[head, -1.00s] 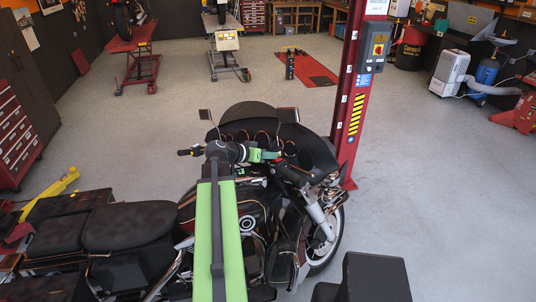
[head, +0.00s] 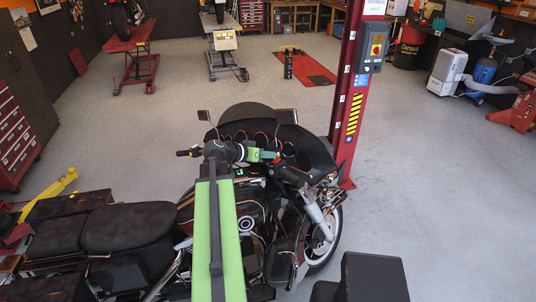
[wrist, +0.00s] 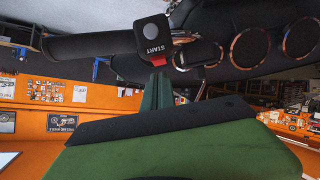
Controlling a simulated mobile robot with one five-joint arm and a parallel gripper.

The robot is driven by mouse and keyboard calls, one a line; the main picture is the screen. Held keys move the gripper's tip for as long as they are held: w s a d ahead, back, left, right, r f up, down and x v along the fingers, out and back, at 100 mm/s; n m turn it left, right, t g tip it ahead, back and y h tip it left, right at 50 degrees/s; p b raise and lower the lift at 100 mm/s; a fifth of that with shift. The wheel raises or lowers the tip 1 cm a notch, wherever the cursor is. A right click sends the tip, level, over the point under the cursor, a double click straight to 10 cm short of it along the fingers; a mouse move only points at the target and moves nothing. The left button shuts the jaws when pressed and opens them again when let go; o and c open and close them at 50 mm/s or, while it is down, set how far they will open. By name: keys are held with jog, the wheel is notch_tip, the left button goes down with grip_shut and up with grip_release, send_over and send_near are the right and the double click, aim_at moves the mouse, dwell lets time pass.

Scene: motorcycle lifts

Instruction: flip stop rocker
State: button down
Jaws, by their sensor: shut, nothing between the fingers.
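In the wrist view a black switch housing (wrist: 152,42) on the motorcycle's handlebar carries a round light button and the label START. A small red part, likely the stop rocker (wrist: 131,64), shows at the housing's lower edge, partly hidden. My gripper (wrist: 158,76) is shut and empty, its green fingers pointing up at that lower edge. I cannot tell whether the fingertip touches the red part. In the head view my gripper (head: 270,156) is at the handlebar of the black motorcycle (head: 140,226), behind its fairing. The rocker cannot be made out there.
The handlebar grip (wrist: 90,44) extends left of the housing, and round gauges (wrist: 250,46) sit close on its right. A red lift post (head: 350,110) with a control box (head: 375,46) stands beyond the motorcycle's front. Open floor lies to the right.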

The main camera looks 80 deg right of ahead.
notch_tip(320, 180, up, 5)
jog(key=w+p, duration=0.2)
jog(key=p, duration=0.3)
jog(key=w+a+r, duration=0.1)
jog(key=w+a, duration=0.4)
jog(key=a, duration=0.2)
jog(key=shift+p, duration=0.45)
